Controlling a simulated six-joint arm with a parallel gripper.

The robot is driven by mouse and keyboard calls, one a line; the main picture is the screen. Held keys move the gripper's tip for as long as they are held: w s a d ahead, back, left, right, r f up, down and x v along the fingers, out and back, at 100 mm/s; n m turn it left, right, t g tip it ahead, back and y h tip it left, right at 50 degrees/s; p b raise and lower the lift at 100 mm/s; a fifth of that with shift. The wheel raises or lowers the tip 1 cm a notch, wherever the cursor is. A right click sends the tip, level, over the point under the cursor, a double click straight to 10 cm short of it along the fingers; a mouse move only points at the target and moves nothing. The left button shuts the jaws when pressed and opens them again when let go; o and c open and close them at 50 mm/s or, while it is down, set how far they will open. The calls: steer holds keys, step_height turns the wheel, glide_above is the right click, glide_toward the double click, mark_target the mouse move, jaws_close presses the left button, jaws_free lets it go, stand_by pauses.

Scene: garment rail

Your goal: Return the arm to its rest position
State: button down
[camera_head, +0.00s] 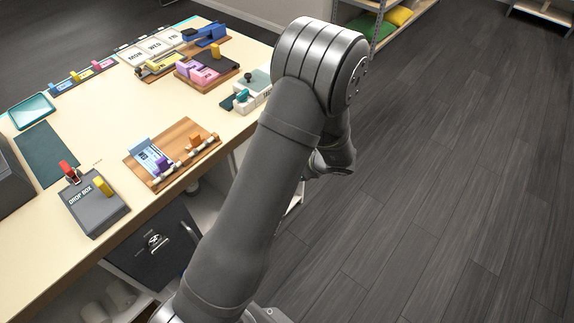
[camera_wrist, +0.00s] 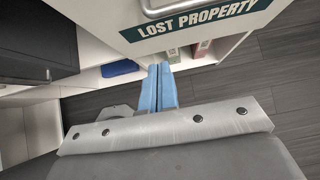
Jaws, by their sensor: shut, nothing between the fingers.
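My gripper (camera_wrist: 158,88) shows in the wrist view as two blue fingers pressed together, with nothing between them. It points towards the floor and a white unit with a "LOST PROPERTY" sign (camera_wrist: 200,30). In the head view my arm (camera_head: 265,170) rises from the bottom, bends at the grey joint at the top, and turns down on the right of the table. The gripper's fingers are hidden there behind the arm.
The table (camera_head: 110,125) on the left holds a drop box (camera_head: 93,205), a wooden tray with small items (camera_head: 160,180), and a teal tray (camera_head: 32,108). A shelf with cushions (camera_head: 385,28) stands at the back. The dark floor (camera_head: 450,180) on the right is clear.

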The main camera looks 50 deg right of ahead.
steer(key=shift+s+r, duration=0.3)
steer(key=shift+s, duration=0.05)
steer(key=shift+f, duration=0.1)
steer(key=w+r+x, duration=0.2)
steer(key=x, duration=1)
steer(key=shift+w+f, duration=0.2)
steer(key=shift+w, duration=0.1)
